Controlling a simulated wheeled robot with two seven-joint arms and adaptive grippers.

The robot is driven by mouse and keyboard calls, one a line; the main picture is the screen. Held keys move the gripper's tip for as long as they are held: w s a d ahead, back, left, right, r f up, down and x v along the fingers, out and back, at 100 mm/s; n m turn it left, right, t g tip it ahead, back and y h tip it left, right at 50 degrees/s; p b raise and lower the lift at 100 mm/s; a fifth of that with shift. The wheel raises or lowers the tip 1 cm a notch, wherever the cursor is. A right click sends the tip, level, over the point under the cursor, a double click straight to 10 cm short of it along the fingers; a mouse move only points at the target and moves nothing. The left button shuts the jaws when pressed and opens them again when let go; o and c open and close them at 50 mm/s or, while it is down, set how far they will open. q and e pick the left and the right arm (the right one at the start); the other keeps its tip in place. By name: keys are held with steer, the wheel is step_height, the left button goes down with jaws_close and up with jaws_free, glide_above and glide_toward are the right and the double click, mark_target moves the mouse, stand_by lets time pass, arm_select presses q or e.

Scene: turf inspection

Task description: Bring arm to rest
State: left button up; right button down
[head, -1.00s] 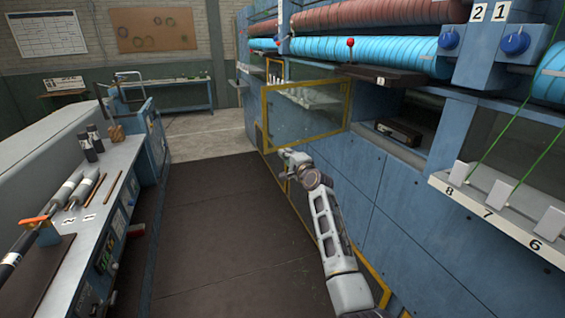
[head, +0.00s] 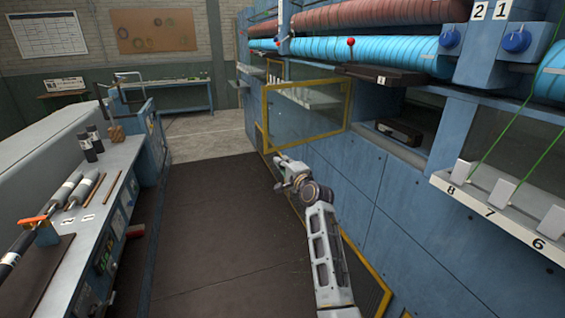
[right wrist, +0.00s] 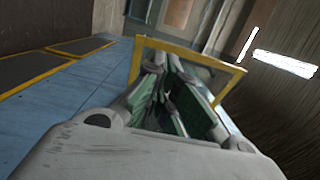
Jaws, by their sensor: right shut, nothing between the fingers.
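My right arm reaches forward over the dark floor mat, in front of the blue machine (head: 375,185). My right gripper (head: 279,160) is at its far end, shut and empty, apart from the machine front. It also shows in the right wrist view (right wrist: 166,95), its fingers together in front of a yellow-framed panel. My left gripper is not in view.
A yellow-framed clear guard (head: 348,103) stands out from the machine near my right gripper. A numbered ledge (head: 500,218) is at the right. A workbench (head: 62,268) with rollers runs along the left. The dark mat (head: 215,240) between is clear.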

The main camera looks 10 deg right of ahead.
steer(key=shift+n, duration=0.3)
